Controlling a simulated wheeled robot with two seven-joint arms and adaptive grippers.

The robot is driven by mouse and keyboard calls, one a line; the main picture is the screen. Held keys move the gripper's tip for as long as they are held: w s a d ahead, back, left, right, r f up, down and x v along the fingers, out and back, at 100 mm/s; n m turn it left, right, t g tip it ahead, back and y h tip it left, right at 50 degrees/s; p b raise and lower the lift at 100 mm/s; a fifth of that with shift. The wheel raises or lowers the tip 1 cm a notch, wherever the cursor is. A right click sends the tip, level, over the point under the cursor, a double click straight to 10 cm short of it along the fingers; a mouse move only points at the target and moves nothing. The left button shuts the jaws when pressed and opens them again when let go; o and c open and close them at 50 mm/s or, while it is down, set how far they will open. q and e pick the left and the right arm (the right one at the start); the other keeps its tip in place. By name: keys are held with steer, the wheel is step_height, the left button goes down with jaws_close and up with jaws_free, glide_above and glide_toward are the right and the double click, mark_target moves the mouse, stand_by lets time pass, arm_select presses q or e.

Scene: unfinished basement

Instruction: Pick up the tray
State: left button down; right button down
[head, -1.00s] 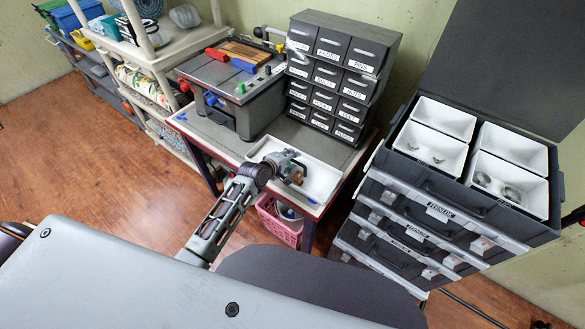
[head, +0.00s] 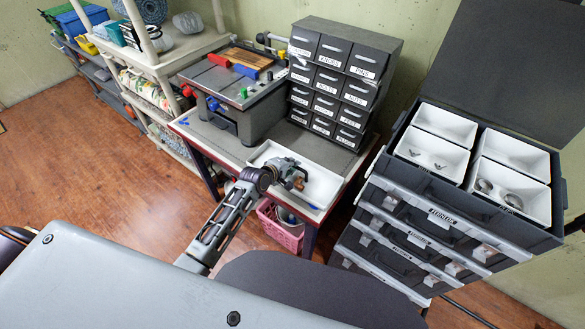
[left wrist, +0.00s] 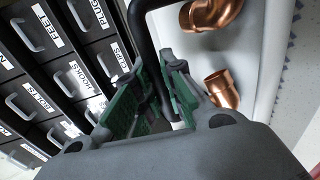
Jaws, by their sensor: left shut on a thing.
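The white tray (head: 322,187) lies on the work table, in front of the drawer cabinet, with copper pipe fittings in it. My left gripper (head: 291,175) reaches over the tray from the front left and covers part of it. The exact contact is partly hidden between the fingers. My right gripper is not in view.
The labelled drawer cabinet (head: 330,85) stands close behind the tray. A small machine (head: 235,85) stands to its left on the table (head: 208,128). An open tool chest (head: 425,215) stands to the right. A pink basket (head: 280,232) is under the table.

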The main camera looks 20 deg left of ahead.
arm_select(q)
steer(key=shift+r, duration=5)
steer(key=shift+s+d+f, duration=0.1)
